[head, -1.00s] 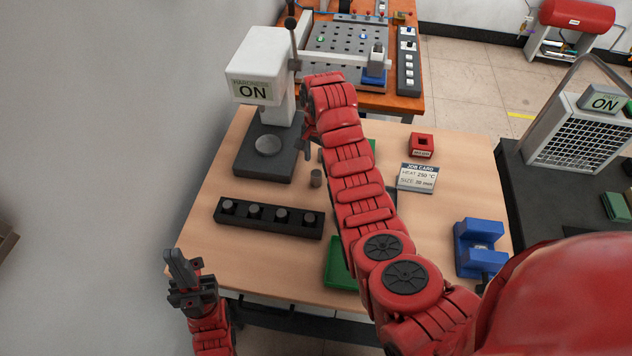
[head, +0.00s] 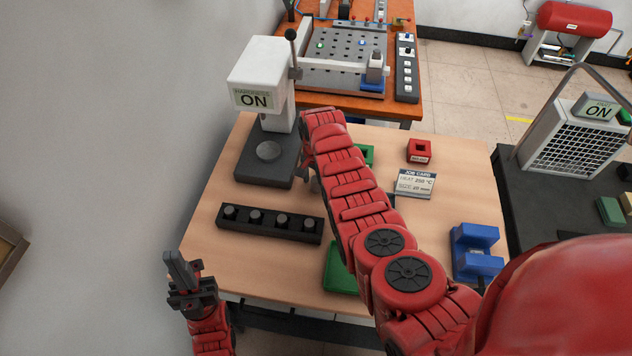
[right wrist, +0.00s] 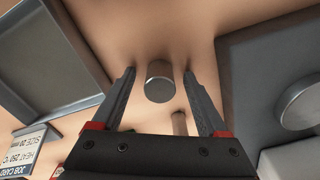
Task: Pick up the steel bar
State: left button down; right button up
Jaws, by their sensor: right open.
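A short grey steel bar (right wrist: 159,88) stands upright on the table in the right wrist view. My right gripper (right wrist: 159,73) is open, with one finger on each side of the bar and a visible gap to both. In the head view my right arm and gripper (head: 314,180) mostly hide this bar, close to the tester's base. A black rack (head: 270,223) nearby holds several similar grey bars. My left gripper (head: 180,273) is apart from them, at the table's front left corner; its finger gap cannot be made out.
The hardness tester (head: 266,165) stands just left of my right gripper. A green tray (head: 338,270), green block (head: 366,155), red block (head: 419,151), job card (head: 415,183) and blue fixture (head: 475,250) are on the table (head: 230,268). The front left tabletop is clear.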

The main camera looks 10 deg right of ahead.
jog(key=shift+c, duration=0.2)
jog(key=c, duration=1.2)
jog(key=shift+w+r, duration=0.1)
jog(key=shift+r, duration=0.1)
